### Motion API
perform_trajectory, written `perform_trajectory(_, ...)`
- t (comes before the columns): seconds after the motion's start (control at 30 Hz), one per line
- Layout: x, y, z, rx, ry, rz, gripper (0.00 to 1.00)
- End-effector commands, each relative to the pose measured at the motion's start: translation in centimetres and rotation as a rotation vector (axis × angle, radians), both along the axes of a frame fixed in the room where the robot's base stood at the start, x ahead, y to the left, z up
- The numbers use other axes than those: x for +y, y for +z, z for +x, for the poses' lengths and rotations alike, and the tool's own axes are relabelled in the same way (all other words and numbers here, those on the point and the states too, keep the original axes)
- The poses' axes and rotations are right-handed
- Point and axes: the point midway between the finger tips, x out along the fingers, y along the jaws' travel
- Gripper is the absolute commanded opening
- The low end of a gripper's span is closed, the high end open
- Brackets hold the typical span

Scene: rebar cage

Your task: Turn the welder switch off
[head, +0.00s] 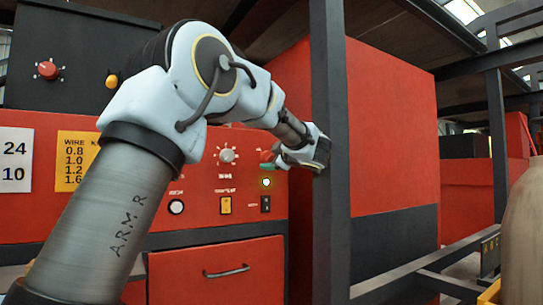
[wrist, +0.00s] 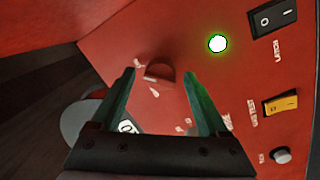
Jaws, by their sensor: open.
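The red welder panel (head: 130,215) carries a red rotary switch (wrist: 160,72), seen in the wrist view between and just beyond the fingertips. In the head view a small red part of it (head: 266,156) shows beside my gripper (head: 272,163). My gripper (wrist: 163,84) is open, with green fingers on either side of the switch; I cannot tell whether they touch it. A lit green lamp (wrist: 217,43) is near the right finger.
A black rocker (wrist: 274,17), a yellow rocker (wrist: 281,103) and a white button (wrist: 281,156) sit close by on the panel. A pale knob (head: 227,155) is left of my gripper. A dark upright post (head: 330,230) stands just right of it.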

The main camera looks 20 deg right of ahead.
Motion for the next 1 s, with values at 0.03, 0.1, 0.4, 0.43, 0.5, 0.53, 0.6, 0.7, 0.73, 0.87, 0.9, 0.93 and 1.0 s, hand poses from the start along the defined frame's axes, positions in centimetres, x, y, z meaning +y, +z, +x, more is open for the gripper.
perform_trajectory(0.03, 0.01, -0.02, 0.04, 0.0, 0.0, 0.0, 0.78)
perform_trajectory(0.1, 0.0, -0.04, 0.03, 0.0, 0.0, 0.0, 0.78)
perform_trajectory(0.4, 0.0, -0.05, 0.0, 0.0, 0.0, 0.001, 0.54)
perform_trajectory(0.43, 0.0, -0.05, 0.0, 0.0, 0.0, 0.001, 0.51)
perform_trajectory(0.5, -0.01, -0.06, 0.0, 0.0, 0.0, 0.001, 0.43)
perform_trajectory(0.53, -0.01, -0.06, -0.01, 0.0, 0.0, 0.001, 0.39)
perform_trajectory(0.6, 0.0, -0.09, 0.0, 0.001, 0.0, 0.001, 0.32)
perform_trajectory(0.7, 0.0, -0.12, 0.0, 0.001, 0.0, 0.001, 0.2)
perform_trajectory(0.73, 0.0, -0.13, 0.0, 0.001, 0.0, 0.001, 0.17)
perform_trajectory(0.87, 0.0, -0.18, 0.0, 0.002, 0.0, 0.002, 0.02)
perform_trajectory(0.9, 0.01, -0.19, 0.0, 0.002, 0.0, 0.002, 0.0)
perform_trajectory(0.93, 0.0, -0.2, 0.0, 0.002, 0.0, 0.002, 0.0)
perform_trajectory(1.0, 0.0, -0.24, 0.0, 0.003, 0.001, 0.001, 0.0)
